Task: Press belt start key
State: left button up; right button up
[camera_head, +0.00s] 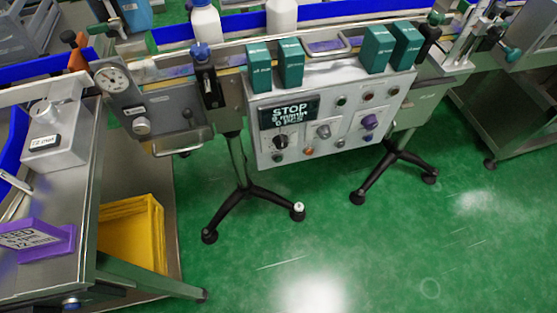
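A grey control panel (333,150) hangs on the front of the conveyor in the middle of the view. Its dark display (289,112) reads STOP, with m/min and PCS lines below. Small round keys sit along the panel, among them a dark green one (342,100), a reddish one (368,96) and an orange one (309,151). Dark, grey and purple knobs are set between them. Key labels are too small to read, so I cannot tell which is the belt start key. Neither of my grippers is in view.
Several green cartons (291,62) stand above the panel, with white bottles (206,24) behind. A gauge box (118,85) is left of the panel. A steel bench (50,270) with a purple sign and a yellow bin (133,230) are at left. The green floor in front is open.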

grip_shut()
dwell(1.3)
